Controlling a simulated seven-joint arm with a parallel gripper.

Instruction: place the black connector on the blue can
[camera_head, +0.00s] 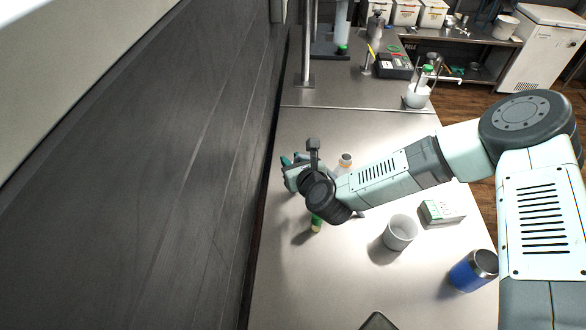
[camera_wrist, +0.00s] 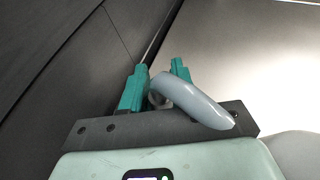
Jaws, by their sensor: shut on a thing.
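The blue can (camera_head: 468,273), with a metallic rim and dark top, stands at the lower right of the bench in the head view. My gripper (camera_head: 287,162) is at the bench's left side near the dark wall, well apart from the can. In the wrist view its teal fingers (camera_wrist: 160,70) are shut on a smooth, grey-looking curved piece (camera_wrist: 195,100), which slants down to the right. I cannot tell whether this piece is the black connector. In the head view it is hidden, and I see no certain black connector elsewhere.
A pale cup (camera_head: 400,233) and a small white-green box (camera_head: 441,211) stand between my gripper and the can. A dark item (camera_head: 378,321) lies at the bottom edge.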

